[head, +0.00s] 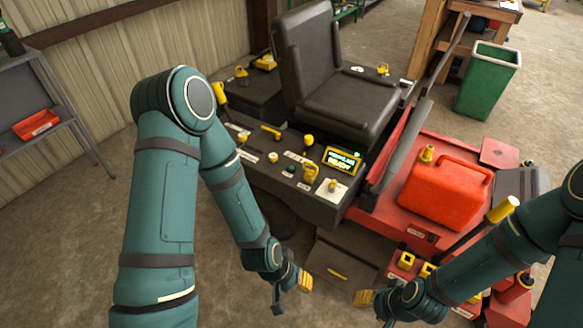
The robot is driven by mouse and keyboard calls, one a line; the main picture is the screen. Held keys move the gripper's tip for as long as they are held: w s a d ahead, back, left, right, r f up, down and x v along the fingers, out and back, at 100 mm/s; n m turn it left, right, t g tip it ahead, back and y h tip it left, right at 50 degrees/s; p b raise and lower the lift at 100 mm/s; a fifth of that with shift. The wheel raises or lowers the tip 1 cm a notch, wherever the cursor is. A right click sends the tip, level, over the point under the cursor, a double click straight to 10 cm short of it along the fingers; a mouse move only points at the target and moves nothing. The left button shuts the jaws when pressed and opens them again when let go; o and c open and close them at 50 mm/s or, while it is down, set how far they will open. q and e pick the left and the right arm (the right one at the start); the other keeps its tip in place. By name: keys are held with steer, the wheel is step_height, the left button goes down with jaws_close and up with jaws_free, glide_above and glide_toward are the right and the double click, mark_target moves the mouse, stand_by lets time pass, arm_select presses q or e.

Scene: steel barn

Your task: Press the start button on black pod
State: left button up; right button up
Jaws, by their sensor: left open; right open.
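The black pod (262,182) is the dark console beside the seat, in the middle of the head view. Its top carries yellow levers and knobs, a lit display (342,160), a small green button (292,168) and a pale plate with a knob (332,186). The labels are too small to read, so I cannot tell which control is the start button. My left gripper (291,296) is open and empty, below and in front of the pod, apart from it. My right gripper (376,309) is open and empty, lower right of the pod, near the red body's front.
A black seat (335,82) stands behind the pod. A red fuel can (443,190) sits on the red machine body (395,222) at the right. A green bin (487,82) and a grey shelf (28,88) stand farther off. Concrete floor is open at lower left.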

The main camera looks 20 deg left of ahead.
arm_select(q)
jaws_close()
stand_by(1.0)
